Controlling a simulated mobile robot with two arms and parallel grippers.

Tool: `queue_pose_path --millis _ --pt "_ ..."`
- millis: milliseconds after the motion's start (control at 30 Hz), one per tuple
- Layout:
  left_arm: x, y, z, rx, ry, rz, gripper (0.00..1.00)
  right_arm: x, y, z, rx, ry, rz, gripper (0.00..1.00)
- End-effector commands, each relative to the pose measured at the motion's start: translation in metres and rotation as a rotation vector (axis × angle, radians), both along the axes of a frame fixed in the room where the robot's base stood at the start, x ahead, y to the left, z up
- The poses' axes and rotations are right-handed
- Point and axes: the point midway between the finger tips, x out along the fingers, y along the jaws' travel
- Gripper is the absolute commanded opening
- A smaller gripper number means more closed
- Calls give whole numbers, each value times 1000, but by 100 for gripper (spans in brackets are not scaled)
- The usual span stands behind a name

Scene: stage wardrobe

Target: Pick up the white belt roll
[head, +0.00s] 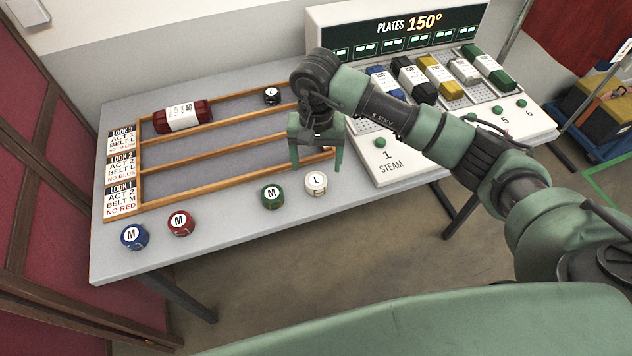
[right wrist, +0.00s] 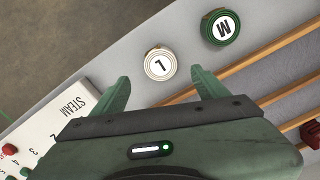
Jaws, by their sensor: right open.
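The white belt roll (head: 316,183), marked L, stands on the table near its front edge. In the right wrist view the white belt roll (right wrist: 160,64) lies ahead of the fingertips, between their lines. My right gripper (head: 317,166) is open and empty, just behind and above the roll in the head view. Its two fingers also show in the right wrist view (right wrist: 160,85). The fingers look apart from the roll. My left gripper is in neither view.
A green roll (head: 272,196) marked M stands close to the left of the white one. Red (head: 180,222) and blue (head: 134,236) rolls stand further left. A wooden-railed rack (head: 205,186) holds a dark red bundle (head: 183,115) and a black roll (head: 271,95). The steam panel (head: 395,167) stands right.

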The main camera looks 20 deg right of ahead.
Motion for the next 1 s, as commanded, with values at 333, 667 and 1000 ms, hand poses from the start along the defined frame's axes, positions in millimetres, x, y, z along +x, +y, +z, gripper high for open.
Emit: queue_pose_path --millis 333,667,1000 --pt "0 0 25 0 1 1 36 -3 1 -39 4 9 -1 74" --pt "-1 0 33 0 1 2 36 -1 1 -74 5 1 0 74" --pt "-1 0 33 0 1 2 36 -1 1 -74 5 1 0 24"
